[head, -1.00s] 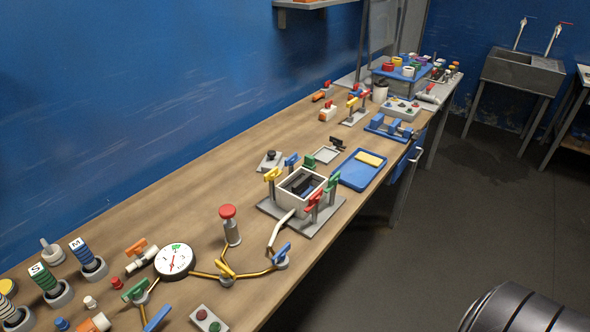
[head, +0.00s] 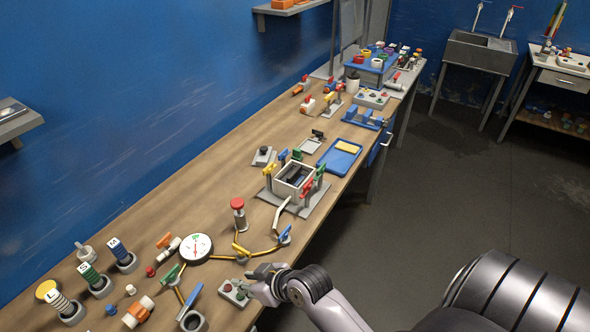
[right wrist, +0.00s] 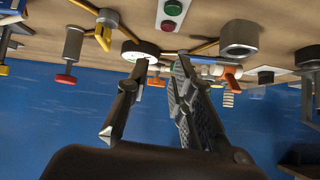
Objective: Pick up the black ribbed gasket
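I cannot pick out the black ribbed gasket for certain. A small black piece (head: 318,134) stands by a pale square frame (head: 310,146) beyond the cell box. Dark parts also lie inside the open white cell box (head: 285,186); their ribs are too small to make out. My right gripper (head: 252,279) is over the near edge of the bench, beside the button box and well short of both. In the right wrist view its two fingers (right wrist: 161,66) are apart with nothing between them. My left gripper is not in view.
Near my right gripper are the button box (head: 236,293), a grey cup (head: 193,321), a round dial (head: 197,248) and brass pipes with valves. A red-topped post (head: 238,214) and a blue tray (head: 339,158) stand farther along. Bare wood (head: 190,195) runs along the wall side.

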